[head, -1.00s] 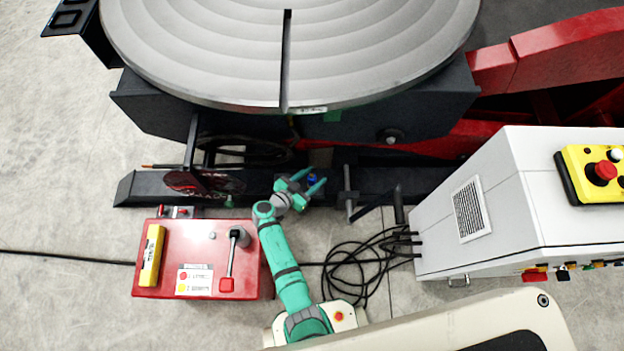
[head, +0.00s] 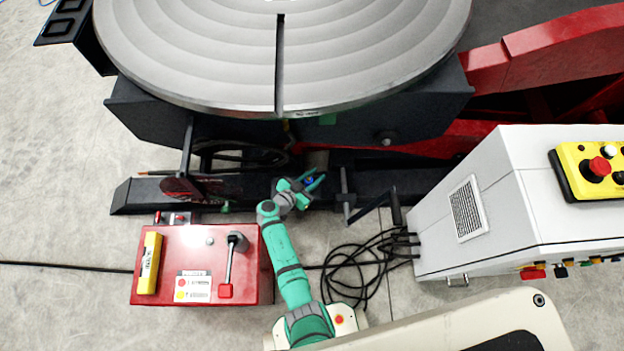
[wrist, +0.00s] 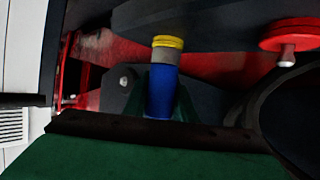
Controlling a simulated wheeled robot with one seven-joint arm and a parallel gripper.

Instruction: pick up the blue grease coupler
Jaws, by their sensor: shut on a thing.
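The blue grease coupler (wrist: 161,92) stands out in the middle of the wrist view, with a blue body, a grey collar and a yellow ring at its far end. My gripper (head: 312,183) is at the dark base beam under the round table in the head view. Its green fingers are shut on the coupler, which shows there only as a small blue spot (head: 309,181) between them.
The dark base beam (head: 400,184) runs behind my gripper, with an upright bracket (head: 346,190) just right of it. A red box (head: 205,262) stands at left, a white control cabinet (head: 480,210) at right. Black cables (head: 355,265) lie on the floor between them.

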